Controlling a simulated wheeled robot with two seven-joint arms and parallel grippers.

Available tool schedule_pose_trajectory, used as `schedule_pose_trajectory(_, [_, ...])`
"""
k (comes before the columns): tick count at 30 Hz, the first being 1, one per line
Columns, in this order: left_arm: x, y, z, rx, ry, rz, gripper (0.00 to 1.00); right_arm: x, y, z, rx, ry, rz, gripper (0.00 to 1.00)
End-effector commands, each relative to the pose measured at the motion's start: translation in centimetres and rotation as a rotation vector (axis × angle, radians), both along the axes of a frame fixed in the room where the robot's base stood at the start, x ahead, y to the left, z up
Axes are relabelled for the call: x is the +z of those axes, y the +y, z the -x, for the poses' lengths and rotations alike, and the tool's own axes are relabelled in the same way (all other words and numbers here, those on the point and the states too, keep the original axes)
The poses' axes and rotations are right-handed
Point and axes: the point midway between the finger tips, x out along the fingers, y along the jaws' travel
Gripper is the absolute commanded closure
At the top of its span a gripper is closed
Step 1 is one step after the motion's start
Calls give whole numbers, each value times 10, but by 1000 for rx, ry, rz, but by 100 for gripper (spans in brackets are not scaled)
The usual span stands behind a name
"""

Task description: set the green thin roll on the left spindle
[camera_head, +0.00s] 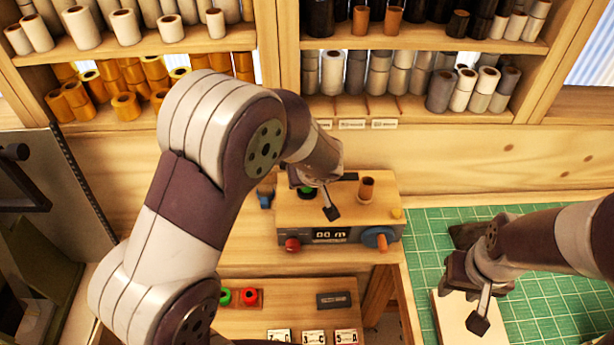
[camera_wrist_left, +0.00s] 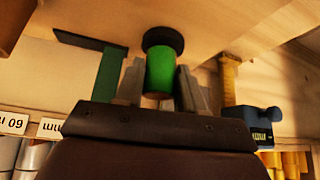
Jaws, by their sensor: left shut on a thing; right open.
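The winding machine (camera_head: 340,212) has a wooden top and a display on its front. A green roll (camera_wrist_left: 160,70) stands between my left gripper's fingers in the left wrist view, against a black disc (camera_wrist_left: 163,40) at the machine's surface. My left gripper (camera_wrist_left: 160,88) is shut on this roll. In the head view, the left gripper is at the machine's left side, where a bit of green and black (camera_head: 306,191) shows; the left spindle itself is hidden. A copper-brown roll (camera_head: 366,190) stands upright at the machine's right. My right gripper (camera_head: 478,305) is open, over the right side.
A red knob (camera_head: 292,245) and a blue knob (camera_head: 376,238) stick out in front. A lower shelf holds small green (camera_head: 225,297) and red (camera_head: 250,297) pieces and label cards (camera_head: 313,337). A green cutting mat (camera_head: 545,270) lies right. Shelves of rolls (camera_head: 130,65) stand behind.

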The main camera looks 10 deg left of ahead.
Motion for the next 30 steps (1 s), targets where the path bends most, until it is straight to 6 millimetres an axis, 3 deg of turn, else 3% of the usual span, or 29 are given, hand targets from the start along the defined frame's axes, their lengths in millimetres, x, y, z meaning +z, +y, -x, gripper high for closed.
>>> schedule_pose_trajectory(3, [0,0,0,0,0,0,90,0,0,0,0,0,0,57])
schedule_pose_trajectory(4, [0,0,0,0,0,0,52,0,0,0,0,0,0,57])
schedule_pose_trajectory(6, [0,0,0,0,0,0,32,0,0,0,0,0,0,57])
schedule_pose_trajectory(14, [1,0,0,0,0,0,32,0,0,0,0,0,0,57])
schedule_pose_trajectory(17, [10,-2,3,-1,-2,-1,32,4,0,0,0,0,0,57])
schedule_pose_trajectory(25, [71,-20,36,-3,-4,1,32,27,0,0,0,0,0,57])
schedule_pose_trajectory(30, [97,-29,54,-1,-3,1,32,34,0,0,0,0,0,57])
